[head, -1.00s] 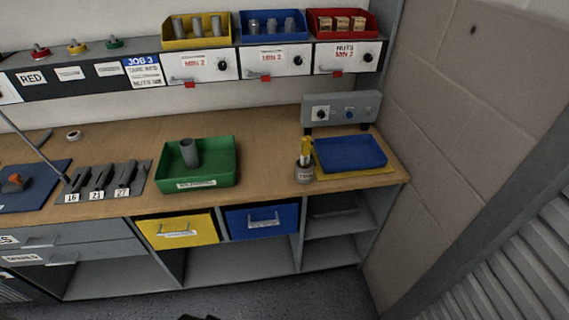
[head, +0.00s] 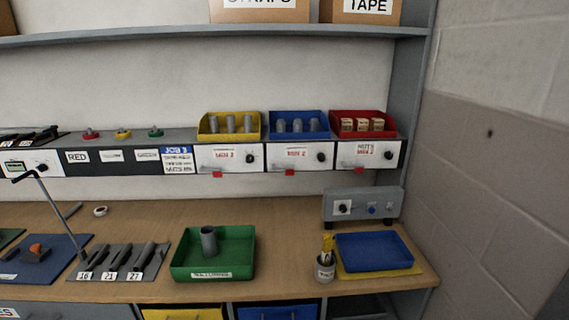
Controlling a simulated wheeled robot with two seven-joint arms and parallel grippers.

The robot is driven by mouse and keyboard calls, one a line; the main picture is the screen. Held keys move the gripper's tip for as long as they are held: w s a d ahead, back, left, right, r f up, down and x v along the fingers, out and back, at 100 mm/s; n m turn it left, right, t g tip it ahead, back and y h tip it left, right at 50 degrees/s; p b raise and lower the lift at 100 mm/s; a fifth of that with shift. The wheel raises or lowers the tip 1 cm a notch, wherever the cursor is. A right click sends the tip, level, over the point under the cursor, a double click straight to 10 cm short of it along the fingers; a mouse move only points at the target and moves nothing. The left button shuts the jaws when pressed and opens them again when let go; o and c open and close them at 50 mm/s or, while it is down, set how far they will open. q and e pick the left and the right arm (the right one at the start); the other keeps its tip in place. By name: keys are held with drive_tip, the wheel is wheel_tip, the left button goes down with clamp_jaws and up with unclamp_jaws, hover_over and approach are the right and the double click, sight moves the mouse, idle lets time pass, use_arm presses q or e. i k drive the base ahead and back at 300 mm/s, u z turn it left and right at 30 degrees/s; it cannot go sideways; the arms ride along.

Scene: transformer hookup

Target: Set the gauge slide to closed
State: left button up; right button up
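I cannot make out a part plainly marked as the gauge slide. A white panel with a small greenish display (head: 14,168) and a black knob (head: 42,168) is at the far left of the shelf. White dispenser fronts (head: 228,158) with black knobs and small red tabs (head: 221,174) stand below the yellow, blue and red bins. A grey control box (head: 362,206) with a dark knob, a blue button and another small control stands at the back right of the bench. Neither gripper is in view.
The wooden bench (head: 290,225) holds a green tray (head: 240,243) with a grey cylinder (head: 208,240), a blue tray (head: 374,250) on a yellow mat, a cup (head: 325,268) of yellow items, and a rack (head: 120,262) of dark tools. A wall closes the right side.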

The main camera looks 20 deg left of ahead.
sight(37, 254)
drive_tip(key=u, duration=2.55)
drive_tip(key=i, duration=0.65)
drive_tip(key=u, duration=0.25)
